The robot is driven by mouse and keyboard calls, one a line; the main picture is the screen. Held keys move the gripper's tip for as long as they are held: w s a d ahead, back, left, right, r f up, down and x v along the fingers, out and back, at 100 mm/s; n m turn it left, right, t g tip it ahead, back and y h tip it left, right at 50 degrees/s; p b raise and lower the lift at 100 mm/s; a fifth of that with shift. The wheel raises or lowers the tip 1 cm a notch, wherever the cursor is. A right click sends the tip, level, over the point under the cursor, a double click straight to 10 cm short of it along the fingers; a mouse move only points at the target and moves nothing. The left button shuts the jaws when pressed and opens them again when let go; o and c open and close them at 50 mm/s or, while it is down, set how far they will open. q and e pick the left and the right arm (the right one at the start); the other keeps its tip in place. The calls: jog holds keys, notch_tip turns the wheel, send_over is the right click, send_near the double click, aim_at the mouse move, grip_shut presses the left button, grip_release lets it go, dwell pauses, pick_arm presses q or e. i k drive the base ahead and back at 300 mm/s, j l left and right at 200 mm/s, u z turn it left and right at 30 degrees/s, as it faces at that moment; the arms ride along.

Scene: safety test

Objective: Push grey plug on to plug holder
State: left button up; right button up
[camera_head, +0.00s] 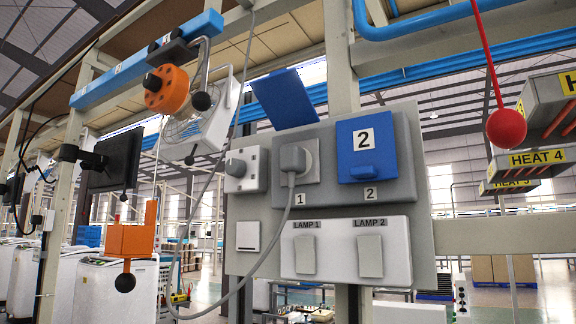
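The grey plug (294,158) sits at the socket marked 1 on the grey panel (408,190). Its grey cable (279,232) hangs from it and loops down to the left, then up. A blue flap (284,98) stands raised above this socket. Left of the plug is a pale block (252,156) with small holes and a round grey knob; I cannot tell whether it is the plug holder. How deep the plug sits cannot be told from this angle. Neither of my grippers is in view.
A blue cover (366,143) marked 2 is shut beside the plug. LAMP 1 (305,256) and LAMP 2 (370,256) switches are below. A red ball (506,127) hangs at right. An orange wheel (166,89) and fan (200,122) are at upper left.

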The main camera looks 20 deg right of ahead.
aim_at(293, 158)
jog(key=i+z, duration=0.1)
jog(key=z, duration=1.25)
jog(key=i+j+z, duration=0.1)
jog(key=j+z, duration=1.1)
jog(key=k+j+z, duration=0.1)
jog(key=j+z, duration=0.3)
jog(key=k+j, duration=0.1)
jog(key=j, duration=0.3)
jog(key=k+j, duration=0.1)
jog(key=j, duration=0.3)
jog(key=k+j+z, duration=0.1)
jog(key=j, duration=0.3)
jog(key=k+j, duration=0.15)
jog(key=j, duration=0.25)
